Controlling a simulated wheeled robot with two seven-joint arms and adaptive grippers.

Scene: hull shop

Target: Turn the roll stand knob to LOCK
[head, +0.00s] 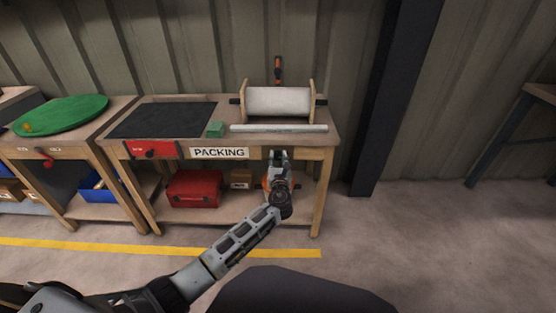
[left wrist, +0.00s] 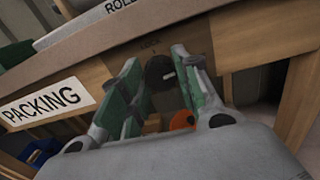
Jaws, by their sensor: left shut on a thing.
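The roll stand (head: 279,101) holds a white roll between two wooden end plates on the packing bench. Its dark round knob (left wrist: 160,73) is on the bench's wooden front, under small lettering that seems to read LOCK. My left gripper (head: 279,156) is at the bench front below the roll. In the left wrist view, its green-padded fingers (left wrist: 158,84) stand on both sides of the knob and are shut on it. The knob's pointer direction is too dark to tell. In the head view the gripper hides the knob. My right gripper is not in view.
The packing bench (head: 322,142) carries a dark mat (head: 165,119), a small green block (head: 215,129) and a pale bar (head: 278,128). A red toolbox (head: 194,188) is on the lower shelf. A dark post (head: 385,100) stands right of the bench; the floor in front is clear.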

